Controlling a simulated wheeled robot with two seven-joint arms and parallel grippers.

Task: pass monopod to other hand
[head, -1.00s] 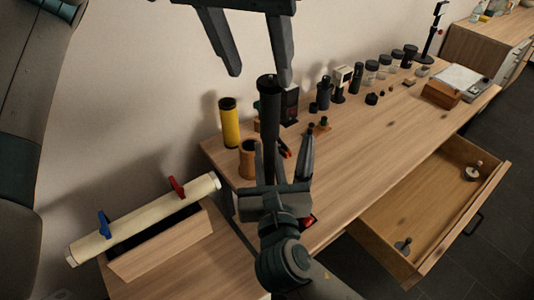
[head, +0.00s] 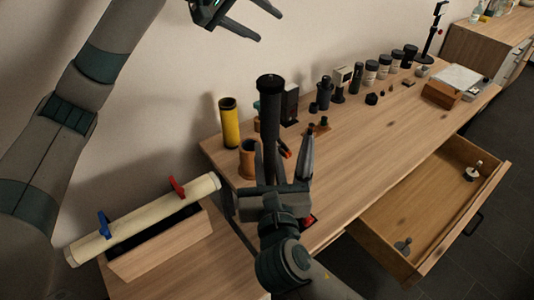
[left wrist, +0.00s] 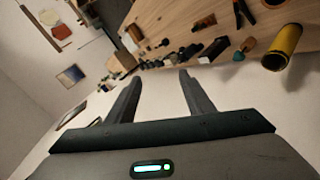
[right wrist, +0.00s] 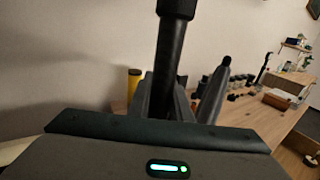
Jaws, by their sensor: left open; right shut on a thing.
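The monopod (head: 270,125) is a black upright tube with a thicker top, in the middle of the head view. My right gripper (head: 283,165) is shut on its lower part and holds it up in front of the table. In the right wrist view the monopod (right wrist: 170,55) rises from between the fingers of my right gripper (right wrist: 182,90). My left gripper (head: 270,25) is open and empty, above the monopod and apart from it, near the top edge of the head view. The left wrist view shows the left gripper's two fingers (left wrist: 160,85) spread with nothing between them.
The wooden table (head: 380,140) carries a yellow tube (head: 229,123), a brown cup (head: 248,158) and several dark canisters along the wall. An open drawer (head: 440,200) juts out at the right. A cream tube with clips (head: 145,218) lies at the lower left.

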